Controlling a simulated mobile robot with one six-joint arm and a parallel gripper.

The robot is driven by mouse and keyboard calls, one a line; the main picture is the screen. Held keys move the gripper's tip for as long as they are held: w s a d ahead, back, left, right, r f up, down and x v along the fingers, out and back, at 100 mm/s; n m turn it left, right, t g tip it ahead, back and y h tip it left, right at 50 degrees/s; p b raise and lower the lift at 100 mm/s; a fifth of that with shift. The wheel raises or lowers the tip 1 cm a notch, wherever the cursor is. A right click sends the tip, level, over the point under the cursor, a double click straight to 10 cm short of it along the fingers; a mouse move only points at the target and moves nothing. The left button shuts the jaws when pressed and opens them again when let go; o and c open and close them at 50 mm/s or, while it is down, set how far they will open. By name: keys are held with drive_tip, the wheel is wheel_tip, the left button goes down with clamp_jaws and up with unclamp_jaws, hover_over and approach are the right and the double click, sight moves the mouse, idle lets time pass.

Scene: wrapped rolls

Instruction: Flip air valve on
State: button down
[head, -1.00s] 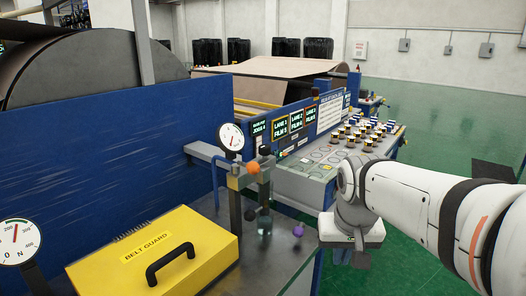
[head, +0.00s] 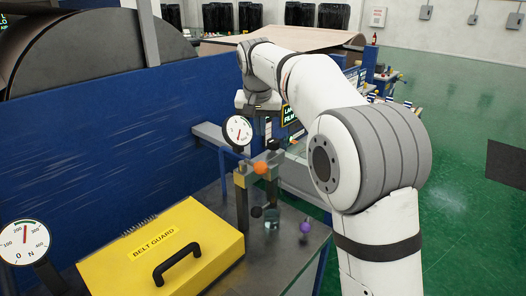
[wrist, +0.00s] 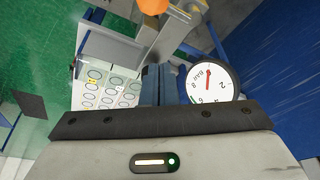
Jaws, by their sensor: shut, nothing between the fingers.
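A pipe assembly (head: 241,200) stands on the grey bench, with a round white gauge (head: 238,131) on top. An orange ball knob (head: 260,168) sits beside it; I cannot tell for sure whether this is the air valve handle. The gauge also shows in the wrist view (wrist: 211,80), and the orange knob at its top edge (wrist: 153,5). A dark ball (head: 256,212) and a purple ball (head: 305,227) are lower down. My gripper (head: 267,130) is shut and empty, pointing down just behind and right of the gauge. Its fingers (wrist: 158,85) show between the gauge and the button panel.
A yellow belt guard (head: 205,222) with a black handle lies on the bench at left. A second gauge (head: 24,242) is at far left. A blue machine wall (head: 90,140) runs behind. My arm hides most of the control panel (wrist: 105,85). Green floor (head: 460,180) is open at right.

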drive_tip(key=shift+w+d+f, duration=0.1)
drive_tip(key=shift+d, duration=0.1)
wheel_tip(320, 180, down, 9)
drive_tip(key=p, duration=0.2)
drive_tip(key=shift+s, duration=0.4)
drive_tip(key=shift+s, duration=0.1)
drive_tip(key=shift+d, duration=0.1)
idle(0.3)
